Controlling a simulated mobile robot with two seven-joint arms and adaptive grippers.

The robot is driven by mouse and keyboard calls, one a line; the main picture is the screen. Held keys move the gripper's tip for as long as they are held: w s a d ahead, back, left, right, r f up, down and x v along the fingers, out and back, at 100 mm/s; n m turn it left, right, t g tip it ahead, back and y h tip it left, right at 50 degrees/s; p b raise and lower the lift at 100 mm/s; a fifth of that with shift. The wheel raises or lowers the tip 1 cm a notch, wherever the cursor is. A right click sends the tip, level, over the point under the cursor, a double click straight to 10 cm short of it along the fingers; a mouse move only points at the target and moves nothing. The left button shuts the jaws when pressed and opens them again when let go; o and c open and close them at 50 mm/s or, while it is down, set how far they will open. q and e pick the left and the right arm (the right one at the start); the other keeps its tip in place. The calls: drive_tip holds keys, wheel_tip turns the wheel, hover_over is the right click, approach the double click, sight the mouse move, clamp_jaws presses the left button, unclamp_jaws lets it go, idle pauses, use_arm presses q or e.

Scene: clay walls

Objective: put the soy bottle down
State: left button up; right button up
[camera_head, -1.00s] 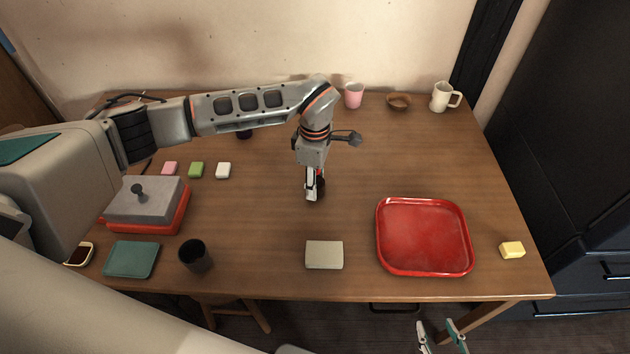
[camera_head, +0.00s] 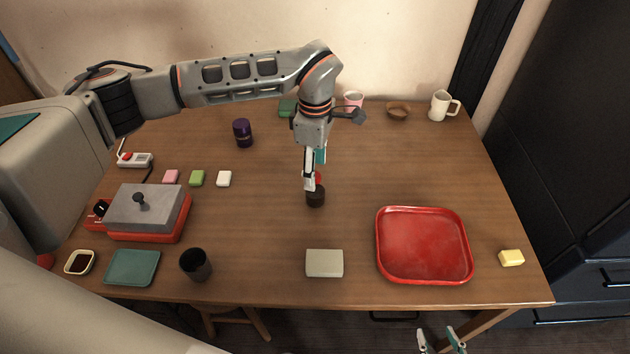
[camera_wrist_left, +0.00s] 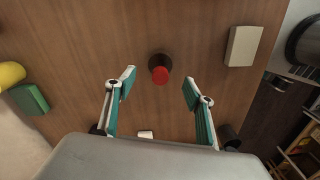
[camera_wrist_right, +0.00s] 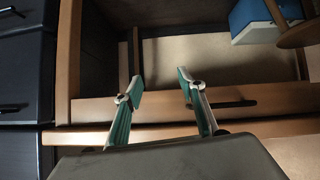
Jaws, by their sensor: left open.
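The soy bottle (camera_head: 316,197), dark with a red cap, stands upright on the wooden table near its middle. In the left wrist view, its red cap (camera_wrist_left: 160,75) shows from above, between and beyond the fingertips. My left gripper (camera_head: 312,178) is open and empty just above the bottle; its fingers (camera_wrist_left: 158,88) are spread wide and apart from it. My right gripper (camera_head: 441,338) is low, in front of the table's front edge. It is open and empty in the right wrist view (camera_wrist_right: 158,88).
A red tray (camera_head: 425,275) lies right of the bottle, with a beige block (camera_head: 324,263) in front. A dark cup (camera_head: 196,265), a grey-lidded red appliance (camera_head: 146,211) and a purple can (camera_head: 243,132) are to the left. The table around the bottle is clear.

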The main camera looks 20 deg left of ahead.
use_arm(q)
drive_tip(key=shift+r, duration=1.85)
